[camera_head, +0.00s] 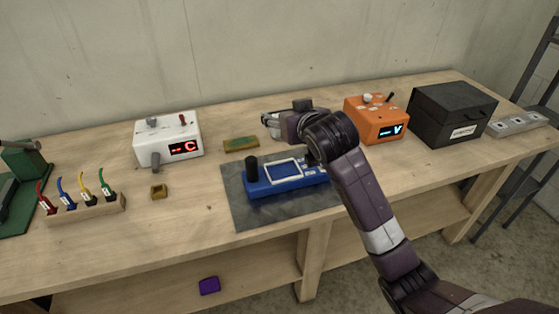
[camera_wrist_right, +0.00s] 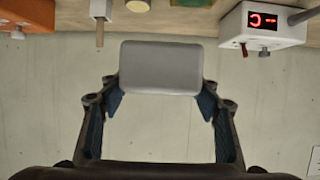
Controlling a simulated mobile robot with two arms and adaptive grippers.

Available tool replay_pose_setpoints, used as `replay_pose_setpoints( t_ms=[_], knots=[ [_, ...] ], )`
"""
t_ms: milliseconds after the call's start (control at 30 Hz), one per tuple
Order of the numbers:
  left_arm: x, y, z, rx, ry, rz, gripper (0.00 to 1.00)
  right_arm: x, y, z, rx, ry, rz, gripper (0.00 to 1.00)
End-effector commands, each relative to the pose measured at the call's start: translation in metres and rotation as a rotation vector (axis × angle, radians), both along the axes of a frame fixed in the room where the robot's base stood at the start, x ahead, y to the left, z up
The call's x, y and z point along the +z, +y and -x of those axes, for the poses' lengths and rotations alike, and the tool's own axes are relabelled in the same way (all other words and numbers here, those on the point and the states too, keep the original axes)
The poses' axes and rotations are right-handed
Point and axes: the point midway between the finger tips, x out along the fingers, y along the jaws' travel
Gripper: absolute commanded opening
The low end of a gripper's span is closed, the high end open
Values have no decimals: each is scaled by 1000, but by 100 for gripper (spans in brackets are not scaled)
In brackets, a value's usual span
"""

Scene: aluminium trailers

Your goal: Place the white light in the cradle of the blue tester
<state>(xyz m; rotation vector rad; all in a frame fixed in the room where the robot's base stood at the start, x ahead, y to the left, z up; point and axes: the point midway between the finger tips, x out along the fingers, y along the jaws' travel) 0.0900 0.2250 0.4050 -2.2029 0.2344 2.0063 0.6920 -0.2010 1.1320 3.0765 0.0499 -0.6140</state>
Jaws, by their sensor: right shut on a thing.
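The blue tester (camera_head: 290,187) lies on a dark grey mat in the middle of the bench. It has a pale-framed panel on top and a black post at its left end. My right arm hides its right end. My right gripper (camera_head: 269,125) is behind the tester, pointing left above the bench. In the right wrist view, its fingers are shut on the white light (camera_wrist_right: 160,67), a pale rounded block between the fingertips. In the head view the light is small and hard to tell from the gripper. My left gripper is not in view.
A white device (camera_head: 168,138) with a red display stands left of the tester. An orange device (camera_head: 376,119) and a black box (camera_head: 452,114) stand right. A yellow-green block (camera_head: 241,144) lies behind the mat (camera_head: 236,207).

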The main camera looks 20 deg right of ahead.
Motion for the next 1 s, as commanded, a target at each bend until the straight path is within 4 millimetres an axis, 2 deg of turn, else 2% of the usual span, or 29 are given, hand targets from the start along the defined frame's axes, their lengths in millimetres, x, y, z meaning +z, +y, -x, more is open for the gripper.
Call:
replay_pose_setpoints(
  t_ms=[33, 100, 300, 567, 800, 1000],
  knots=[
    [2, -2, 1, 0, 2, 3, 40, -16, 0, 1, 0, 7, 1, 30],
    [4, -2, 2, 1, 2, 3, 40, -35, 0, 1, 1, 6, 2, 30],
    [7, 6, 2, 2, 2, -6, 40, -81, 0, 0, 0, 3, 1, 30],
    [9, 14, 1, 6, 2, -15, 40, -106, 1, 0, 1, 0, 1, 30],
    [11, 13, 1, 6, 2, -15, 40, -139, 1, 0, 2, -1, 1, 30],
    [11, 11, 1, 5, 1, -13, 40, -142, 1, 0, 2, -4, 0, 30]
  ],
)
